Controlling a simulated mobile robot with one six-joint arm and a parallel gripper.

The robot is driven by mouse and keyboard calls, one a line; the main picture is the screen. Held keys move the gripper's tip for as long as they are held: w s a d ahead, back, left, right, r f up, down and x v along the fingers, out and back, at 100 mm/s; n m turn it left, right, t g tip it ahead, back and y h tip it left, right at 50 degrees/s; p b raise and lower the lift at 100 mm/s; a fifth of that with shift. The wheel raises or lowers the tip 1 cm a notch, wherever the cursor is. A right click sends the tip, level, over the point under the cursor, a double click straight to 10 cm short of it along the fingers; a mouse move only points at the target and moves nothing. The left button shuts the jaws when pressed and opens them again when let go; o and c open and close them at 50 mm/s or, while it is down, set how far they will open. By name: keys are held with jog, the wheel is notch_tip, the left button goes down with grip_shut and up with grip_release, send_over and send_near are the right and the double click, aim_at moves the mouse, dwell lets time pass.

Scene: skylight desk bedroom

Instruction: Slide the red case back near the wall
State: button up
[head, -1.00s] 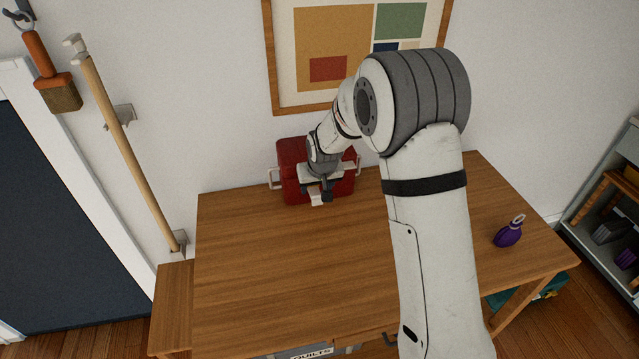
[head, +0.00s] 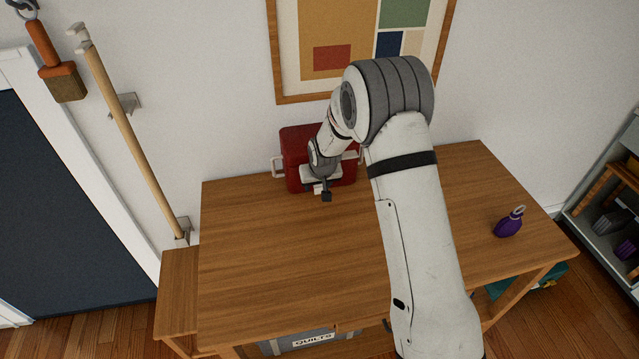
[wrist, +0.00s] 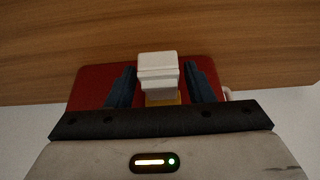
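The red case (head: 304,150) stands on the wooden table (head: 270,260) at its back, close to the wall. A pale handle (head: 278,167) shows on its left side. My gripper (head: 322,192) is at the front of the case and hides part of it. In the wrist view, the dark fingers of my gripper (wrist: 160,84) are apart, one on each side of a white block (wrist: 158,72), with narrow gaps showing. The red case (wrist: 90,85) lies behind them. Any contact between gripper and case cannot be told.
A framed picture (head: 340,98) hangs above the case. A wooden pole (head: 130,135) and a brush (head: 62,75) hang at left. The table's left and front are clear.

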grip_shut()
dwell(0.3)
jog(key=shift+o, duration=1.1)
grip_release()
jog(key=shift+r, duration=0.1)
jog(key=b+v, duration=0.1)
jog(key=v, duration=0.6)
jog(key=shift+s+r, duration=0.2)
jog(key=shift+r, duration=0.1)
